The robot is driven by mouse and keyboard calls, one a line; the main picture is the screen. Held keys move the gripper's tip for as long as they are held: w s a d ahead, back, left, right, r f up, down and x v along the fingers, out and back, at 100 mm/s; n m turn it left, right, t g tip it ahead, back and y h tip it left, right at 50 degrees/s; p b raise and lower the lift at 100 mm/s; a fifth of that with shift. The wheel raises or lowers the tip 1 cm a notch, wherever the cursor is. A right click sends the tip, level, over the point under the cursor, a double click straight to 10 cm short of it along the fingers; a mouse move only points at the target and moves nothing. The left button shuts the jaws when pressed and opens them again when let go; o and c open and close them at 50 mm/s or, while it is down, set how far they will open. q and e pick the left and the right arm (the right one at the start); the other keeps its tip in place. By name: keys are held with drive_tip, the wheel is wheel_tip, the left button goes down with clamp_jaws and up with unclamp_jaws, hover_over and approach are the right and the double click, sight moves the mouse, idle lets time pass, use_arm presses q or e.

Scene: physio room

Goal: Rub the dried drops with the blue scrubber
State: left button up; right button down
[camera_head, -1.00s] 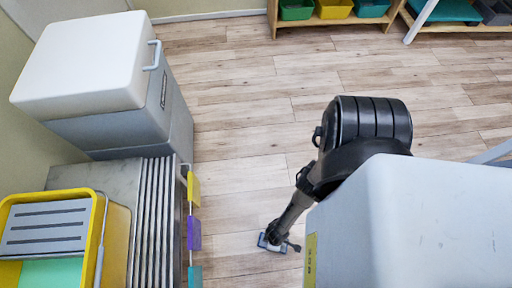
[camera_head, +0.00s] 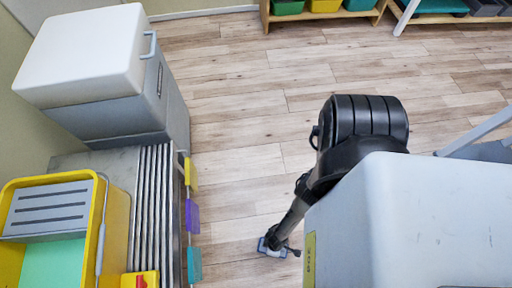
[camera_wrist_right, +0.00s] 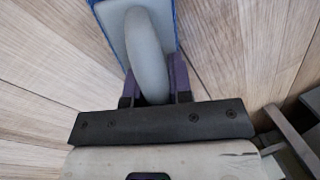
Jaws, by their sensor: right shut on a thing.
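The blue scrubber (camera_wrist_right: 115,38) shows in the right wrist view as a grey pad body with a blue edge and a thick grey loop handle. My right gripper (camera_wrist_right: 154,88) is shut on that handle, one dark finger on each side. In the head view my right gripper (camera_head: 276,241) is low over the wood floor, and the scrubber (camera_head: 264,248) is at its tip, at or close to the floor. I cannot tell whether the scrubber touches the floor. I cannot make out the dried drops in either view. My left gripper is out of view.
A grey cabinet with a white top (camera_head: 85,50) stands at the left. Below it are a ribbed metal trolley (camera_head: 150,210) with coloured tags and a yellow bucket (camera_head: 118,215). A wooden shelf (camera_head: 325,17) with bins stands at the back. The middle floor is clear.

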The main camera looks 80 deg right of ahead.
drive_tip(key=shift+w+a+r+p, duration=0.1)
drive_tip(key=shift+a+r+p, duration=0.1)
drive_tip(key=shift+r+p, duration=0.3)
drive_tip(key=shift+w+a+r+p, duration=0.1)
drive_tip(key=shift+a+r+p, duration=0.1)
drive_tip(key=shift+r+p, duration=0.3)
drive_tip(key=p+v, duration=0.3)
drive_tip(key=shift+w+d+r, duration=0.15)
drive_tip(key=shift+d+r, duration=0.05)
drive_tip(key=shift+d, duration=0.25)
drive_tip(key=shift+a+r+p, duration=0.35)
drive_tip(key=shift+r+p, duration=0.6)
drive_tip(key=shift+r, duration=0.2)
use_arm(q)
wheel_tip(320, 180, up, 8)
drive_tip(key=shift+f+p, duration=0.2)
drive_tip(key=shift+p, duration=0.1)
use_arm(e)
drive_tip(key=shift+d+r, duration=0.15)
drive_tip(key=shift+d, duration=0.05)
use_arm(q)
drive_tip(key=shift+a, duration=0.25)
use_arm(e)
drive_tip(key=shift+a, duration=0.15)
